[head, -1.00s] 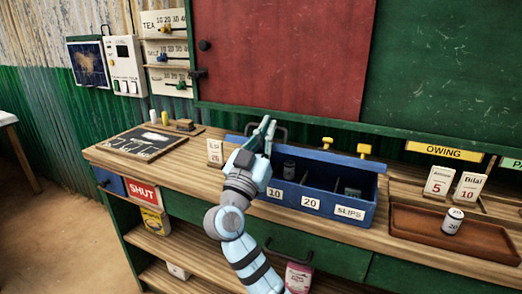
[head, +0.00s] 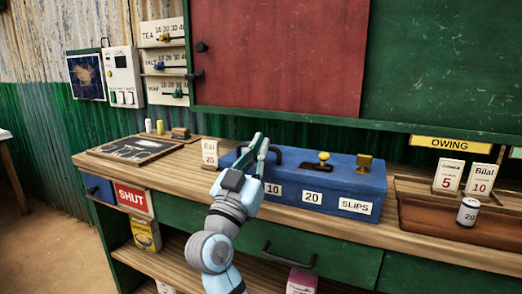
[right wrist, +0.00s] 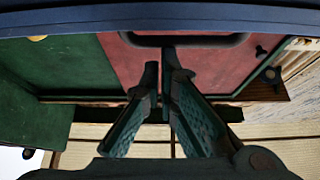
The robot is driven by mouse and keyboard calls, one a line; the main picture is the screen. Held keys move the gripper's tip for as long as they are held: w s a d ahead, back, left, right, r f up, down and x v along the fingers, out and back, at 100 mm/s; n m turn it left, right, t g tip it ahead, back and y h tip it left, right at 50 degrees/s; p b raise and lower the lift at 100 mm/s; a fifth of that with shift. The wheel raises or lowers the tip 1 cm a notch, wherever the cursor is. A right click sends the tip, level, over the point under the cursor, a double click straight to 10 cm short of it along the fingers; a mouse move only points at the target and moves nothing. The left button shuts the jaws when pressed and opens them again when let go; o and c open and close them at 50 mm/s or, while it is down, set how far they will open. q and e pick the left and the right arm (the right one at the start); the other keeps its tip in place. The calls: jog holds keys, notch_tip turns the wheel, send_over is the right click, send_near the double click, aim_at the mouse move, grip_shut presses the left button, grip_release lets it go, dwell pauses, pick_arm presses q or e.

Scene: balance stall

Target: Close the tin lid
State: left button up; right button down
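The blue tin (head: 290,203), with labels 10, 20 and SLIPS, stands on the counter. Its blue lid (head: 300,164) lies down over the top, so the inside is hidden; I cannot tell whether any thin gap is left. The lid carries a black handle (head: 280,152), a yellow knob (head: 323,157) and a yellow clasp (head: 364,162). My right gripper (head: 260,147) is at the tin's left end, beside the handle, with its fingers pointing up. In the right wrist view (right wrist: 163,72) its fingertips are together and hold nothing. My left gripper is not in view.
A card reading Esi 20 (head: 209,153) stands left of the tin, close to my right gripper. A slate (head: 140,150) lies at the counter's left. The green wall board (head: 440,70) rises behind.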

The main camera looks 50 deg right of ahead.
jog(key=shift+w+f, duration=0.1)
jog(key=shift+f, duration=0.2)
notch_tip(320, 180, up, 11)
jog(key=shift+f, duration=0.2)
